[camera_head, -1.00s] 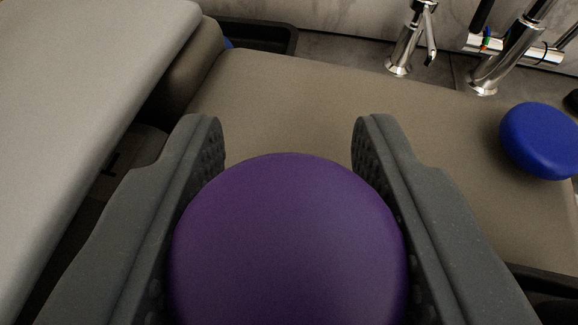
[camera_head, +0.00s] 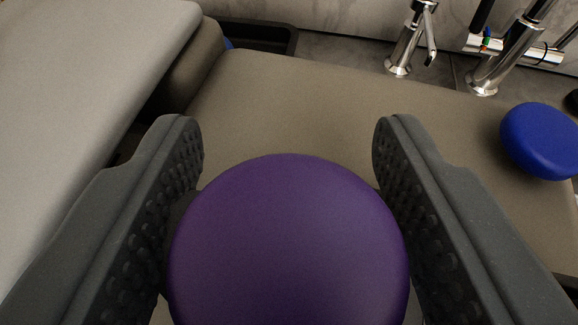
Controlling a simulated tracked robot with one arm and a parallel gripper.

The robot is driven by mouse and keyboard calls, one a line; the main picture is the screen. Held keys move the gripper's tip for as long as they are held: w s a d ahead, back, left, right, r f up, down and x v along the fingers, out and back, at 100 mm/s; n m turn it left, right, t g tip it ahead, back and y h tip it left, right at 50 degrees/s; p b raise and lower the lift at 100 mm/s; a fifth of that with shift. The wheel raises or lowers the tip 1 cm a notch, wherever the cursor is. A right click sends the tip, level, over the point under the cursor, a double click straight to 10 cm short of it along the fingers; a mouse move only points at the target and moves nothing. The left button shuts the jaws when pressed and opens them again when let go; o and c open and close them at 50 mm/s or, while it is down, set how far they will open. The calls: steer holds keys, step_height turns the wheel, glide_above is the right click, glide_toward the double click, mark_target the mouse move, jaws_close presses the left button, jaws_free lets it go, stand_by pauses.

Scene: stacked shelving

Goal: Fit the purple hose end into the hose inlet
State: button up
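The purple hose end (camera_head: 288,245) is a large, round, smooth purple disc low in the middle of the view, close to the camera. My gripper (camera_head: 289,135) is open around it, one dark grey finger on each side. The fingers stand wider than the disc at their tips, with a gap showing on both sides. Lower down, the disc's edges come close to the fingers, and I cannot tell whether they touch. What lies under the disc is hidden. I cannot make out the hose inlet.
A brown-grey padded surface (camera_head: 300,105) lies beyond the fingers. A blue round knob (camera_head: 541,141) is at the right. Metal fittings (camera_head: 405,45) and a metal post (camera_head: 497,62) stand at the back. A pale panel (camera_head: 75,100) fills the left, beside a dark tray (camera_head: 262,36).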

stand_by(0.5)
steer(key=shift+r+p, duration=0.5)
steer(key=shift+r, duration=0.55)
steer(key=o, duration=0.6)
steer(key=shift+c, duration=0.2)
steer(key=b+v, duration=0.2)
steer(key=v, duration=1.1)
steer(key=shift+s, duration=0.4)
